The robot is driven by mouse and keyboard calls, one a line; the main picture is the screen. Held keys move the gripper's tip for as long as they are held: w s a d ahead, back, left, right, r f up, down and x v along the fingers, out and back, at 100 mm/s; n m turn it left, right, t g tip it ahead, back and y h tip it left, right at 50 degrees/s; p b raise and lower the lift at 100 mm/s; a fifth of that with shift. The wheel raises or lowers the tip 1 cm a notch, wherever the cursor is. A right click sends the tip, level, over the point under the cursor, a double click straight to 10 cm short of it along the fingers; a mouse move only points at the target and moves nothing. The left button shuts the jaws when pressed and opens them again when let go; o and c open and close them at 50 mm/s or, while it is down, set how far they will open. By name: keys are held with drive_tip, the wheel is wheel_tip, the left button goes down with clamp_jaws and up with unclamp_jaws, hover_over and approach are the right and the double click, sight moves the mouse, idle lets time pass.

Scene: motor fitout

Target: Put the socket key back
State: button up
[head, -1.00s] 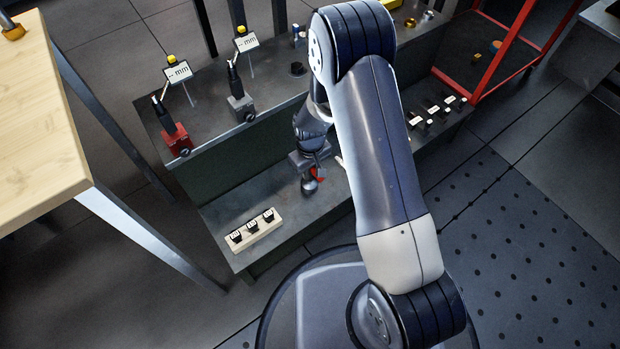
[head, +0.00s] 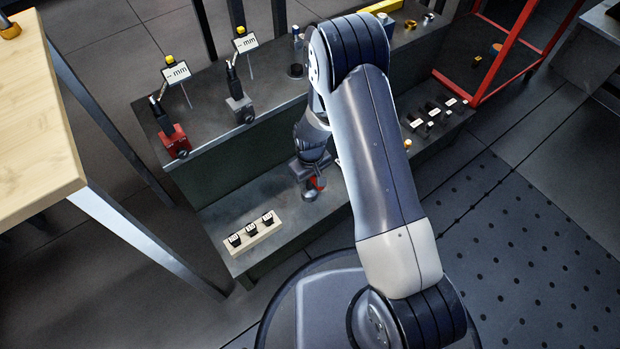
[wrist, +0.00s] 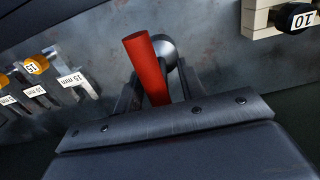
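My gripper (head: 312,178) is low over the lower grey bench shelf, right of the cream block. Its fingers are closed in on a tool with a red cylindrical handle (wrist: 146,65) and a rounded grey metal head (wrist: 166,50), which I take to be the socket key. The red handle (head: 319,184) and the grey head (head: 310,194) also show below the gripper in the head view. I cannot tell whether the head touches the shelf. The cream block (head: 258,243) holds three black labelled pieces; in the wrist view one piece (wrist: 296,18) reads "10".
A red device (head: 175,140) and a grey device (head: 241,108) stand on the upper step with "mm" displays. Labelled tools (head: 430,115) stand on the shelf at right. A wooden table (head: 40,120) is at left, a red frame (head: 510,55) at back right.

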drive_tip(key=shift+r, duration=0.1)
wheel_tip(320, 180, up, 12)
drive_tip(key=p, duration=0.4)
